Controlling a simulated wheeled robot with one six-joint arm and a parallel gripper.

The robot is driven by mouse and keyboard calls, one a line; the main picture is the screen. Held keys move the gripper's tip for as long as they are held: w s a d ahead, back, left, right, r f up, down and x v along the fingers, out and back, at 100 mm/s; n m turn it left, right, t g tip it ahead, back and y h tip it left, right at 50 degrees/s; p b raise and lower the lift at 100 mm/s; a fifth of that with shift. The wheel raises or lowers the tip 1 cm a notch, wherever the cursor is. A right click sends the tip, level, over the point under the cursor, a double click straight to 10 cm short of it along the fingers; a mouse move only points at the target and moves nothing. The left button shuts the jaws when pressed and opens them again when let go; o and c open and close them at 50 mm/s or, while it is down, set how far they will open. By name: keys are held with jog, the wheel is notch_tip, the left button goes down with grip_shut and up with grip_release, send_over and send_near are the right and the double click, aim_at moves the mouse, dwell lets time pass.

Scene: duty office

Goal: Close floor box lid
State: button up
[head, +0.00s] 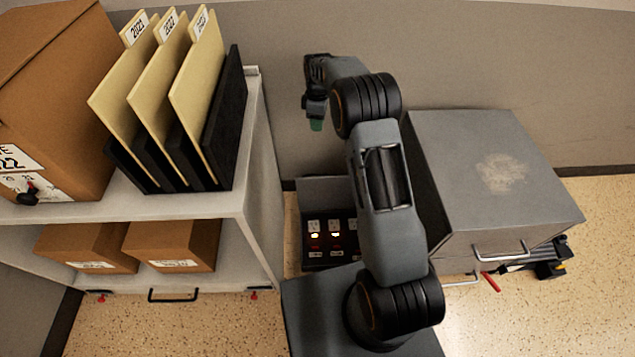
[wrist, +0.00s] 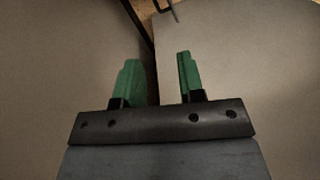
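The floor box (head: 330,247) sits low on the floor between the shelf and the grey cabinet. My arm hides the right part of both. My gripper (head: 316,124) is raised above and behind the box, near the wall, and apart from the lid. In the wrist view my gripper (wrist: 158,82) has its green fingers spread with nothing between them.
A white shelf (head: 262,150) with folders (head: 165,80) and cartons (head: 172,243) stands close on the left. A grey metal cabinet (head: 480,200) stands on the right, with a red-handled tool (head: 490,282) beside its base. The wall (head: 450,50) is behind.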

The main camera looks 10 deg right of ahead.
notch_tip(320, 180, down, 27)
jog(key=n+b, duration=0.2)
jog(key=b, duration=0.6)
jog(key=shift+r+g, duration=0.2)
jog(key=shift+g, duration=0.2)
grip_shut()
